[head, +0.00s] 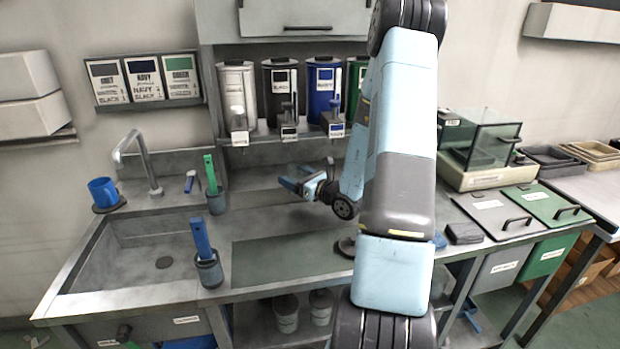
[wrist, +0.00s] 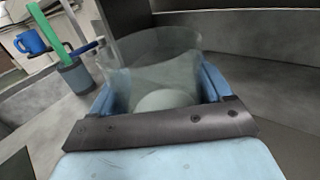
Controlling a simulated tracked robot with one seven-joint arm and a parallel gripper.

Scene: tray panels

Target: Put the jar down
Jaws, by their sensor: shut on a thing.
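My gripper (head: 303,186) is above the grey worktop, below the row of dispensers in the head view. In the wrist view its two blue fingers are shut on a clear glass jar (wrist: 155,45), one finger on each side. The jar is see-through, with a pale rounded shape low inside its outline. In the head view I cannot make out the jar clearly at the gripper, and I cannot tell whether its base touches the worktop.
A dark green mat (head: 285,258) lies bare on the worktop. A sink (head: 150,255) with a tap is at left. Brush holders (head: 216,202) (head: 209,270) stand beside it, and a blue mug (head: 103,192) at far left. Dispensers (head: 237,85) hang behind. A glass-sided case (head: 485,145) stands right.

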